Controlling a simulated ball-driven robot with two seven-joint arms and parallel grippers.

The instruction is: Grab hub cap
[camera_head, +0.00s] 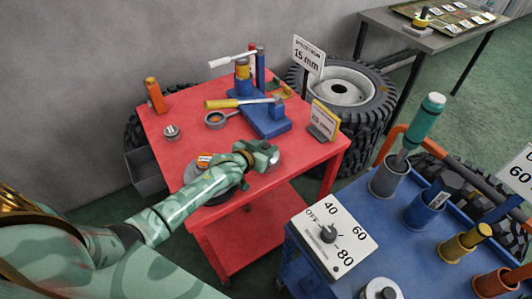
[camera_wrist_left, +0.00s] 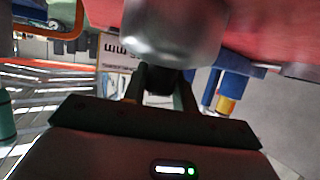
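A silver, rounded metal piece, which looks like the hub cap (camera_head: 274,163), lies on the red cart top, partly covered by my left gripper (camera_head: 262,157). In the left wrist view the hub cap (camera_wrist_left: 172,32) fills the top middle, right beyond the fingertips of my left gripper (camera_wrist_left: 160,82). A dark part shows between the fingers; whether they grip it or just stand around it I cannot tell. My right gripper is in neither view.
The red cart (camera_head: 187,112) also carries a blue vise-like tool (camera_head: 266,119), an orange item (camera_head: 155,96) and a small metal knob (camera_head: 171,132). A blue cart (camera_head: 385,232) with a dial panel (camera_head: 333,236) stands at right. A tyre (camera_head: 350,90) lies behind.

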